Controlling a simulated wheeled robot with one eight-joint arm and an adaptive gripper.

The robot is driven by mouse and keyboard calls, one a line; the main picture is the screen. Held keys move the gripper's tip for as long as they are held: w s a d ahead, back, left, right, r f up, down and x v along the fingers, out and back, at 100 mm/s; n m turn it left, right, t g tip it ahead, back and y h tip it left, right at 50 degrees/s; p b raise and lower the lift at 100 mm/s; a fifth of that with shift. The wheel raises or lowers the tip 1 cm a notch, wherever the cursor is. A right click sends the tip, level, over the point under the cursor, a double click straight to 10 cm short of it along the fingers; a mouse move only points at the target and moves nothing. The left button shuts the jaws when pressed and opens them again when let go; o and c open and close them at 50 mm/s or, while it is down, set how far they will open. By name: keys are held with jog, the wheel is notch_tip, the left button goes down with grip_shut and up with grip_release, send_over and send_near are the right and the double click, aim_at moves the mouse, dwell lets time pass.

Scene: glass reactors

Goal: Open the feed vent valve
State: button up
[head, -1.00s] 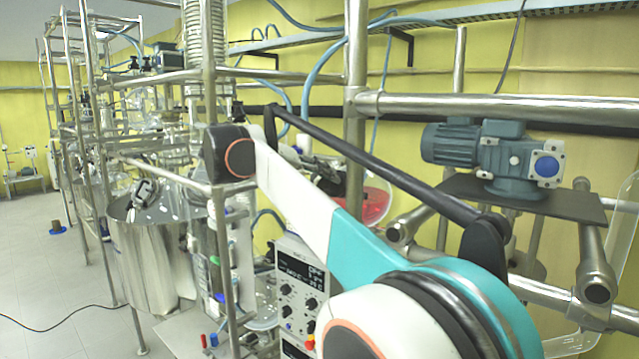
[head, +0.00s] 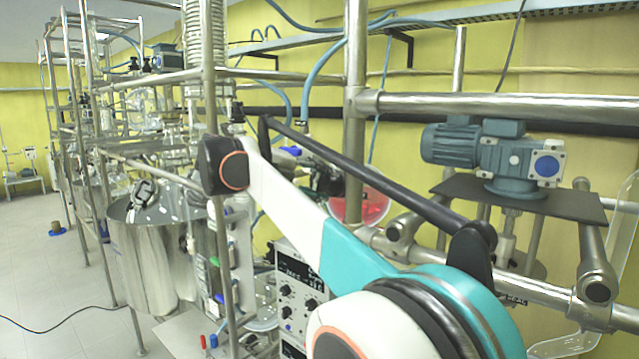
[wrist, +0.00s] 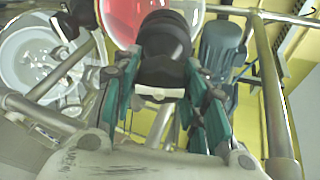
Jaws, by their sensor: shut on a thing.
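In the wrist view my gripper (wrist: 160,70) has its teal fingers closed on both sides of a dark, rounded valve knob (wrist: 166,38). A small white piece (wrist: 160,93) shows at the knob's near end, between the fingers. I cannot tell from the picture how far the valve is turned. Behind the knob is a round glass vessel with red contents (wrist: 122,18). In the head view this red vessel (head: 362,204) shows beyond my arm, and my gripper is mostly hidden there.
Steel frame tubes (head: 356,100) surround the work spot. A blue-grey motor (head: 490,155) sits on a dark plate at right. A control box with knobs (head: 295,295) stands below my arm. A large steel vessel (head: 150,255) is at left. Open floor (head: 40,270) lies at far left.

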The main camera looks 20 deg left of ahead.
jog(key=shift+f, duration=0.1)
jog(key=o, duration=1.1)
jog(key=v, duration=1.2)
